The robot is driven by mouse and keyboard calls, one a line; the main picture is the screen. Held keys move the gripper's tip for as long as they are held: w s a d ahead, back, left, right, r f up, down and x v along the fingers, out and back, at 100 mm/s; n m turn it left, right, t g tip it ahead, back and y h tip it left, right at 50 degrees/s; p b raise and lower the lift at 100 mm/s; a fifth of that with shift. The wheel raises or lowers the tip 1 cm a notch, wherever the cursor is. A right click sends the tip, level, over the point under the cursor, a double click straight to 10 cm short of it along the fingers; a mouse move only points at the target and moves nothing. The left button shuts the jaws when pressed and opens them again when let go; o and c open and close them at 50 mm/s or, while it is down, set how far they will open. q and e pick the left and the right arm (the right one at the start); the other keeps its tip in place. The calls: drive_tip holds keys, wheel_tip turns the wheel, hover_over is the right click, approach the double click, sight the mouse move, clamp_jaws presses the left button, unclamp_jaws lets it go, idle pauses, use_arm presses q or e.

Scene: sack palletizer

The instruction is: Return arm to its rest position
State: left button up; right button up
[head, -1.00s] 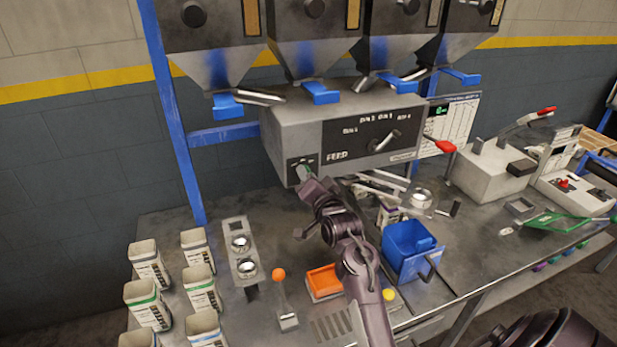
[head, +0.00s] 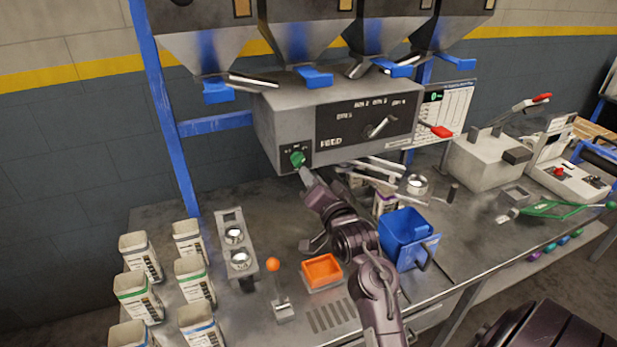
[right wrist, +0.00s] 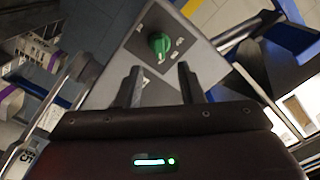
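My right gripper (head: 307,178) is in front of the lower left corner of the grey feed box (head: 270,127), just below a green knob (head: 297,159). In the right wrist view the two dark fingers (right wrist: 158,88) are spread apart with nothing between them. The green knob (right wrist: 159,44) shows beyond the fingertips, with a gap between. My right arm reaches up from the bottom of the head view over the bench. My left gripper is not in view.
An orange tray (head: 322,272), a lever with an orange ball (head: 273,265) and a blue bin (head: 405,228) stand close around my right arm. Several open cartons (head: 140,257) stand at the left. Metal chutes (head: 375,168) lie just right of my gripper.

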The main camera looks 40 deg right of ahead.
drive_tip(key=shift+s, duration=0.2)
idle(0.4)
drive_tip(key=s+a+f+n+g+y, duration=0.3)
drive_tip(key=s+a+f+n+g, duration=0.45)
drive_tip(key=a+f, duration=0.3)
drive_tip(key=s+a+f+n+g+y, duration=0.1)
drive_tip(key=s+a+f+n+g, duration=0.25)
drive_tip(key=s, duration=0.45)
drive_tip(key=s+a+f+n+g+y, duration=0.1)
drive_tip(key=s+a+f+n+g, duration=0.25)
drive_tip(key=s, duration=0.35)
wheel_tip(320, 180, down, 32)
drive_tip(key=s+b, duration=0.2)
drive_tip(key=s+d+f+g, duration=0.1)
drive_tip(key=s+d+f, duration=0.1)
drive_tip(key=s+f, duration=0.7)
drive_tip(key=s+d+f+g+b, duration=0.1)
drive_tip(key=s+f, duration=0.8)
drive_tip(key=s, duration=0.1)
drive_tip(key=shift+s+d+f+h, duration=0.3)
drive_tip(key=shift+d+f, duration=0.05)
